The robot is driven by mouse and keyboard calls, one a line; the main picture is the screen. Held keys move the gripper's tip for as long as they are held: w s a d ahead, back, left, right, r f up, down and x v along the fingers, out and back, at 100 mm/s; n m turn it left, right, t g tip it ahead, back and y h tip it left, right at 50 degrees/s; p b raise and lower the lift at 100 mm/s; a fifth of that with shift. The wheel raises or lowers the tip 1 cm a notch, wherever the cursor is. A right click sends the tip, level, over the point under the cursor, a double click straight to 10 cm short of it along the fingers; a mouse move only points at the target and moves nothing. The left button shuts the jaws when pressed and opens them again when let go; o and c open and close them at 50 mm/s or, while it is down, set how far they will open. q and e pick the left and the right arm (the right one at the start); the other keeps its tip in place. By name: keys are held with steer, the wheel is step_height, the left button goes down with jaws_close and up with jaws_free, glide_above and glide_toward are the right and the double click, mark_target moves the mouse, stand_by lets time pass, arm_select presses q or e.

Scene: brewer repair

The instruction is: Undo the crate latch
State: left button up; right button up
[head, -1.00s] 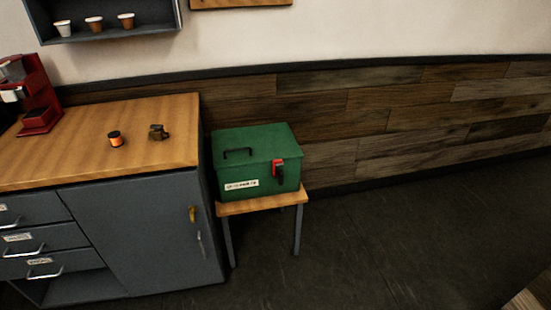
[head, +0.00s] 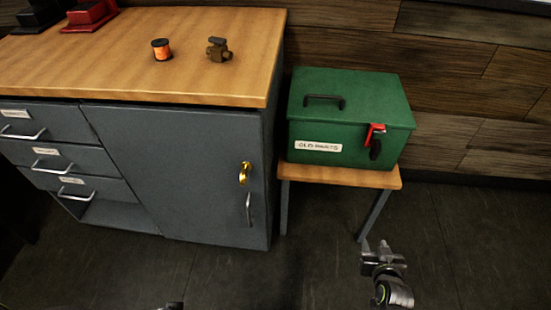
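The green crate (head: 345,118) stands closed on a small wooden stool (head: 340,175), with a label on its front and a dark handle on its lid. Its latch (head: 375,140), red on top with a black lower part, is on the front face near the right end. My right gripper (head: 374,246) is at the lower right, in front of and below the crate, apart from the latch. Its fingers look spread and hold nothing I can see. Only a small dark tip at the bottom edge may be my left gripper; its fingers cannot be made out.
A grey cabinet (head: 185,180) with a wooden top stands left of the stool, with a brass piece (head: 244,172) on its door. On top are an orange spool (head: 161,50), a brown valve-like part (head: 218,50) and a red machine's base (head: 90,14). Floor in front is clear.

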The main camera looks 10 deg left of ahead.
steer(key=w+a+r+t+b, duration=0.1)
steer(key=w+r+t+b, duration=0.25)
steer(key=r, duration=0.25)
arm_select(q)
steer(key=d+r+t+h+b, duration=0.1)
steer(key=d+r+b, duration=0.2)
steer(key=r+b, duration=0.35)
arm_select(e)
steer(key=t+p, duration=0.2)
steer(key=t, duration=0.1)
glide_toward(377, 150)
steer(key=w+b, duration=0.2)
steer(key=w, duration=0.3)
steer(key=shift+w, duration=0.4)
steer(key=w+b, duration=0.1)
steer(key=w, duration=0.2)
steer(key=shift+w, duration=0.1)
arm_select(q)
steer(key=w+a+r+m+t+y, duration=0.1)
steer(key=w+a+r+t+y, duration=0.2)
steer(key=w+r+t, duration=1)
steer(key=shift+w+a+r, duration=0.3)
steer(key=shift+w+r, duration=0.15)
steer(key=shift+r, duration=1.4)
arm_select(e)
steer(key=shift+w+r, duration=0.1)
steer(key=shift+w, duration=0.2)
steer(key=shift+c, duration=0.3)
jaws_close()
